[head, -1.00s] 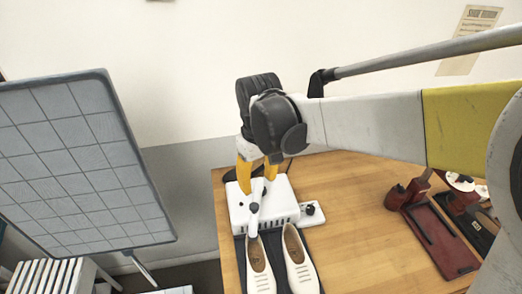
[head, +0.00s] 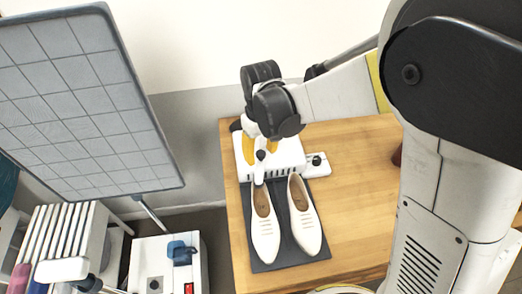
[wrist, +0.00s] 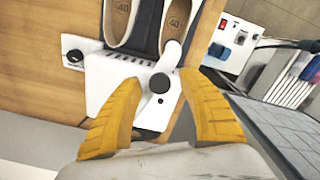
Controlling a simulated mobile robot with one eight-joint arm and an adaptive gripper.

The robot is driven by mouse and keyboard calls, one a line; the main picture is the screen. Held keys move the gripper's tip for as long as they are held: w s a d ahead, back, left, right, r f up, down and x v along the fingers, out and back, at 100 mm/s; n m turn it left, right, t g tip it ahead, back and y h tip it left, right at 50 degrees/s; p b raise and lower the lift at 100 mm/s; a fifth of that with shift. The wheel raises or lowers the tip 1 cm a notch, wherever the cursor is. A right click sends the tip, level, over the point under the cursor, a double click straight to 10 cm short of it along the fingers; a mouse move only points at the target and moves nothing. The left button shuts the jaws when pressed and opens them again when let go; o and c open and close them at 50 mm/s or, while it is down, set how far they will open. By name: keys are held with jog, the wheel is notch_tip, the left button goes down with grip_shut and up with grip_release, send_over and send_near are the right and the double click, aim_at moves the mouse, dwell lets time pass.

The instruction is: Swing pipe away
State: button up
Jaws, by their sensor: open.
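A white dryer box (head: 290,150) stands on the wooden table. Its short white pipe (head: 259,171) has a black knob at its pivot and points toward the opening of the left white shoe (head: 263,232). In the wrist view the pipe (wrist: 173,54) reaches the shoe opening; its exact end is hard to see. My gripper (head: 260,150) is over the box with its yellow fingers apart. In the wrist view the fingers of my gripper (wrist: 159,88) lie on either side of the black knob (wrist: 160,83), with nothing clearly held. I cannot tell whether they touch it.
The right shoe (head: 305,222) sits beside the left one on a dark mat (head: 285,258). A small white control piece with a black knob (head: 316,160) adjoins the box. A grey gridded board (head: 90,100) stands left of the table. Bare table lies to the right.

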grip_shut()
jog(key=shift+d, duration=0.2)
jog(key=w+d+n+b, duration=0.2)
jog(key=w+d+n, duration=0.3)
jog(key=d+n, duration=0.6)
jog(key=w+d+n+b, duration=0.1)
jog(key=w+d+n, duration=0.2)
jog(key=w+n, duration=0.7)
jog(key=shift+w+d+n, duration=0.4)
jog(key=shift+w, duration=1.2)
